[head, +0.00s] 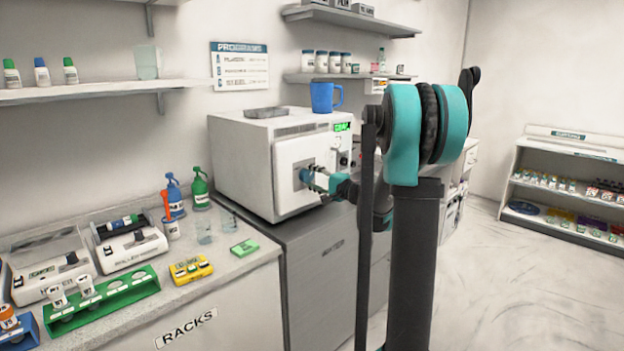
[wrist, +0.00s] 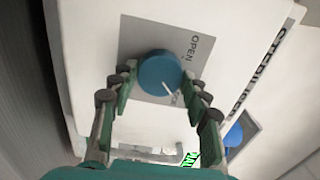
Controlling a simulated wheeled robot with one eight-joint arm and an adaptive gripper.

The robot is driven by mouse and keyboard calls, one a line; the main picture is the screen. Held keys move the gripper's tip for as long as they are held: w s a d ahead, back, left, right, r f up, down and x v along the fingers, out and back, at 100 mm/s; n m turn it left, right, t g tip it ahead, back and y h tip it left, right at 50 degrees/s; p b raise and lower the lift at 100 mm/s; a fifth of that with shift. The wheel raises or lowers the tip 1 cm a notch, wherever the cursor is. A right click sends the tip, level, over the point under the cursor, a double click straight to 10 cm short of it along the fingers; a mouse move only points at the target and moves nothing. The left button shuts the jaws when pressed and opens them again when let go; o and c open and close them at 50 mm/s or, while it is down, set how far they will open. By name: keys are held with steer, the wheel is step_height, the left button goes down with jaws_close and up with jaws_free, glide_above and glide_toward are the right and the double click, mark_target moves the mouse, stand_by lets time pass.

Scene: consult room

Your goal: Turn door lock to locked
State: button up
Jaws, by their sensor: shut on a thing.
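A white sterilizer (head: 243,165) stands on the counter. On its door is the door lock, a round blue knob (wrist: 157,74) on a grey plate (wrist: 135,38); it also shows in the head view (head: 303,176). The knob's white pointer line points to the lower right in the wrist view, toward a second label partly hidden by a finger. The word OPEN is to the knob's right. My gripper (wrist: 160,84) is shut on the knob, one finger on each side; in the head view it reaches the door from the right (head: 320,182).
A blue mug (head: 322,97) and a grey tray (head: 271,112) sit on top of the sterilizer. Racks, bottles and a yellow holder (head: 190,270) crowd the counter at left. A shelf (head: 345,77) hangs above. Open floor (head: 520,290) lies at right.

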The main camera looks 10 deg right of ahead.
stand_by(0.5)
steer(key=o, duration=1.2)
steer(key=v, duration=1.2)
